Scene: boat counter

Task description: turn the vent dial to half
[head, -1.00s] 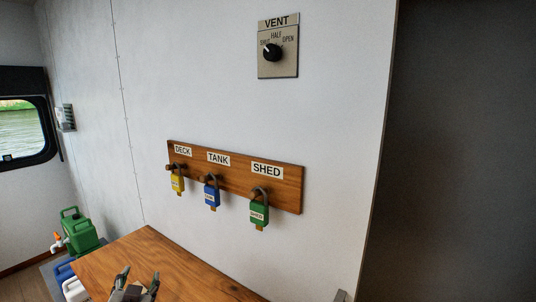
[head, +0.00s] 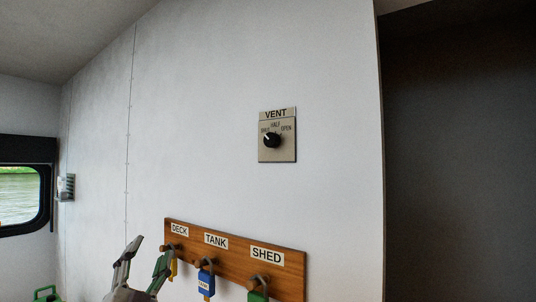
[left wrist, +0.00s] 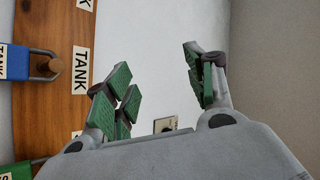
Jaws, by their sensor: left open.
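The vent dial (head: 271,140) is a black round knob on a beige plate (head: 278,156) marked VENT, high on the white wall. Its white pointer mark is turned to the upper left, toward the left-hand label and not straight up at HALF. My left gripper (head: 148,262) is open and empty, low and to the left of the dial, in front of the lock board's left end. In the left wrist view the open fingers (left wrist: 162,92) show green pads, and the vent plate (left wrist: 165,124) is small beyond them, partly hidden by the gripper body. My right gripper is not in view.
A wooden board (head: 234,260) labelled DECK, TANK and SHED hangs below the dial, with a blue padlock (head: 206,284) and a green padlock (head: 257,296) on its pegs. The wall around the dial is clear. A dark panel (head: 460,150) lies to the right.

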